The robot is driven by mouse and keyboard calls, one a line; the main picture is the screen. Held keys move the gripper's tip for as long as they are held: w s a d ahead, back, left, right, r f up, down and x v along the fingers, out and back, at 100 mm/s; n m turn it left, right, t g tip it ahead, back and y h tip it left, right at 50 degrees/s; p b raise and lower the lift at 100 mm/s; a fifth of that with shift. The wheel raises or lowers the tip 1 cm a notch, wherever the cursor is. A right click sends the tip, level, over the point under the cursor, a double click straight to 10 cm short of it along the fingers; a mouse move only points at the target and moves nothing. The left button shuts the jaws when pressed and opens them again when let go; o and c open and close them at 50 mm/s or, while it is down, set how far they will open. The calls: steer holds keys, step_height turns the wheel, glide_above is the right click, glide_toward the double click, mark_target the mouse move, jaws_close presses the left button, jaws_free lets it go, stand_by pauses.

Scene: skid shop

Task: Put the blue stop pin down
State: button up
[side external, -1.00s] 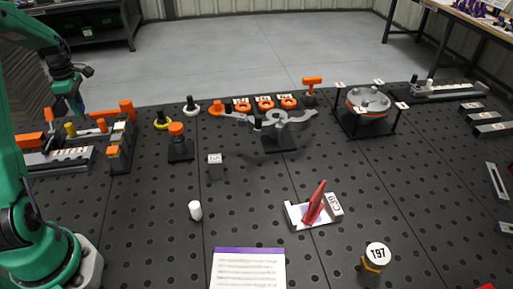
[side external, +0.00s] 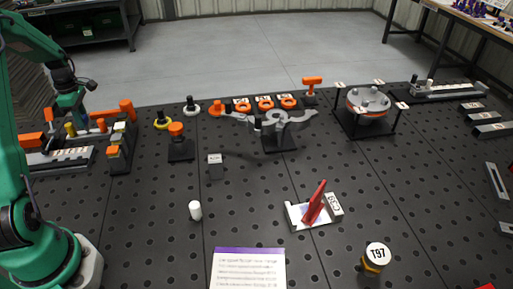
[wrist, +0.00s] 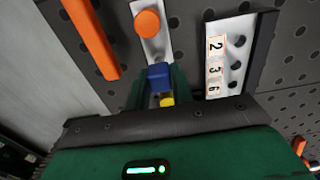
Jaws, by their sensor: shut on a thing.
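My gripper (wrist: 157,92) shows in the wrist view with its green fingers shut on the blue stop pin (wrist: 159,75). A small yellow part (wrist: 167,101) shows just below the blue pin in that picture; I cannot tell whether they touch. In the side external view my gripper (side external: 72,108) is at the far left, above or behind the fixture with orange parts.
A pale strip (wrist: 212,85) with numbers and dark holes lies right of the gripper in the wrist view. An orange round knob (wrist: 147,24) and a long orange bar (wrist: 90,36) are nearby. A block of stacked parts (side external: 118,147) stands right of the fixture.

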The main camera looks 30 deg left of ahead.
steer(key=shift+f, duration=0.6)
steer(key=o, duration=1)
steer(key=shift+r, duration=0.1)
step_height(320, 180, up, 13)
steer(key=shift+r, duration=0.1)
stand_by(0.6)
